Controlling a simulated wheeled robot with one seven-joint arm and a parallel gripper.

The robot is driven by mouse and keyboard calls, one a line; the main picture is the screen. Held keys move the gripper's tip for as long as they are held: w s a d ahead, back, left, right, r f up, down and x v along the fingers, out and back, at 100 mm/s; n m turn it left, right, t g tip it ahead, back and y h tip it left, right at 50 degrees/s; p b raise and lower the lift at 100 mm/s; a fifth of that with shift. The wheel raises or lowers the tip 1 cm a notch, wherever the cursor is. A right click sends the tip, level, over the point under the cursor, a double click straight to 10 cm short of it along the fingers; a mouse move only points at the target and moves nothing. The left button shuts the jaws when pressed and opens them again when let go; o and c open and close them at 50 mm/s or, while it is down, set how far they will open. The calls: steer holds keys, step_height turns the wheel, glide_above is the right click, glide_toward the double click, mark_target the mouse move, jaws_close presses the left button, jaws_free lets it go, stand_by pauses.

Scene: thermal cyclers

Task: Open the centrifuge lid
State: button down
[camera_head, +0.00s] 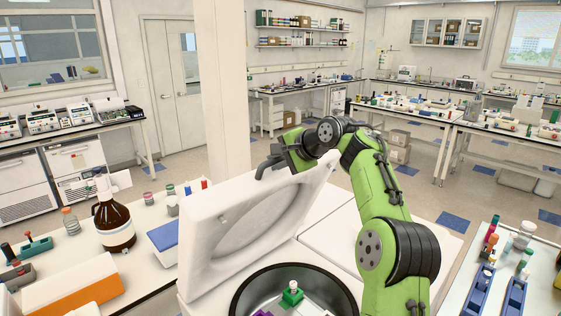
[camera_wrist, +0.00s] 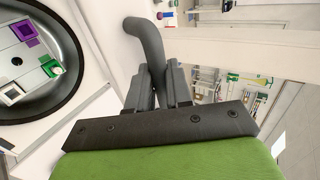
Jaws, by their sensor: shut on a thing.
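The white centrifuge (camera_head: 190,296) stands in front of me with its lid (camera_head: 205,225) tilted up, well clear of the bowl (camera_head: 243,296). The dark bowl also shows in the wrist view (camera_wrist: 75,93), with a rotor holding purple and green-and-white inserts. My gripper (camera_head: 268,166) is at the lid's raised far edge. In the wrist view my gripper (camera_wrist: 158,75) is shut on the dark grey curved lid handle (camera_wrist: 147,38). The handle's lower end is hidden between the fingers.
A brown bottle (camera_head: 113,228), a blue-and-white box (camera_head: 163,237) and an orange-and-white box (camera_head: 75,290) stand on the bench at left. Blue racks (camera_head: 479,290) with coloured tubes are at right. A white pillar (camera_head: 225,90) rises behind the lid.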

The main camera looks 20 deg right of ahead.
steer(key=c, duration=1.3)
jaws_free()
steer(key=shift+a+f, duration=0.1)
steer(key=shift+f, duration=0.25)
steer(key=shift+o, duration=1)
steer(key=shift+w+a, duration=0.1)
steer(key=shift+w, duration=0.15)
steer(key=shift+r, duration=0.1)
steer(key=shift+s+d+r, duration=0.15)
steer(key=shift+s+d, duration=0.05)
steer(key=v, duration=1.5)
steer(key=shift+r, duration=0.2)
steer(key=shift+f, duration=0.1)
